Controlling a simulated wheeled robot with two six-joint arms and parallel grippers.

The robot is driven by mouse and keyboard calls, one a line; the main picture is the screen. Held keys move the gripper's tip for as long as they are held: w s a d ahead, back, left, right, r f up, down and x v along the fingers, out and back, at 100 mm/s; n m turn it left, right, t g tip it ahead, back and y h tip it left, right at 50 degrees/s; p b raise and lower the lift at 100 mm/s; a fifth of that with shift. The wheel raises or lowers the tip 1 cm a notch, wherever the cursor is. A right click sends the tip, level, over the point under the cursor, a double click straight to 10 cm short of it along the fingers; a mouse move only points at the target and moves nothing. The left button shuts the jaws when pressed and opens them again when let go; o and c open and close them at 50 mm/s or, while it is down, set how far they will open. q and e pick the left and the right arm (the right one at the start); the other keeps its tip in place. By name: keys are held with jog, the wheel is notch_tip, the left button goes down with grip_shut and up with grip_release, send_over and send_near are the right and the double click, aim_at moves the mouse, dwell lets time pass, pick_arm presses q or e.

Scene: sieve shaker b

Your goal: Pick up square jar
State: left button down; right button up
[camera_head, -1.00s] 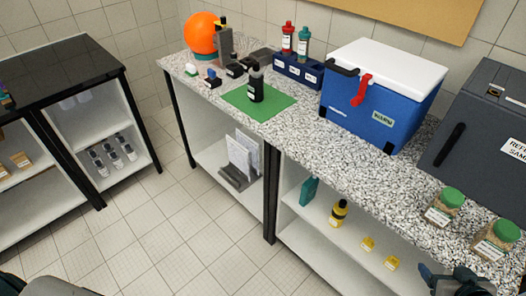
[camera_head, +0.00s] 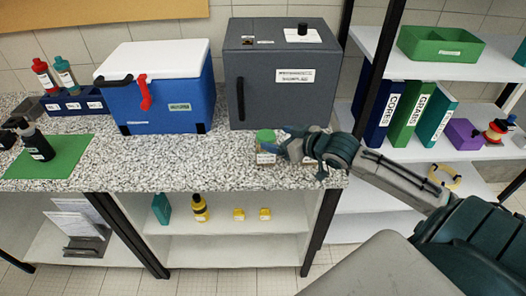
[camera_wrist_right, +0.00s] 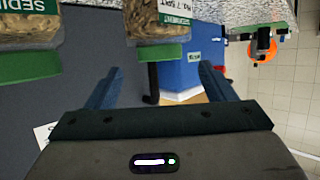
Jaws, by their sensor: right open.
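A square jar with a green lid (camera_head: 265,136) stands on the speckled counter in front of the grey box in the head view. My right gripper (camera_head: 282,147) is at its right side. In the right wrist view, the picture is inverted. A jar with brown contents and a green lid (camera_wrist_right: 160,53) lies just ahead of the open right gripper (camera_wrist_right: 162,75), roughly between the finger lines. A second similar jar (camera_wrist_right: 28,67) is at the left, cut by the frame edge. My left gripper is not in view.
A grey box (camera_head: 280,85) stands behind the jars, with a blue cooler (camera_head: 165,105) to its left. A green mat (camera_head: 50,160) with a dark bottle (camera_head: 37,145) lies further left. Shelves with binders (camera_head: 405,115) stand at the right. The counter (camera_head: 190,165) before the cooler is clear.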

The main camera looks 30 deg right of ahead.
aim_at(268, 136)
jog(key=shift+p+x, duration=0.45)
jog(key=shift+x, duration=3.5)
jog(key=shift+s, duration=0.1)
jog(key=c, duration=1.4)
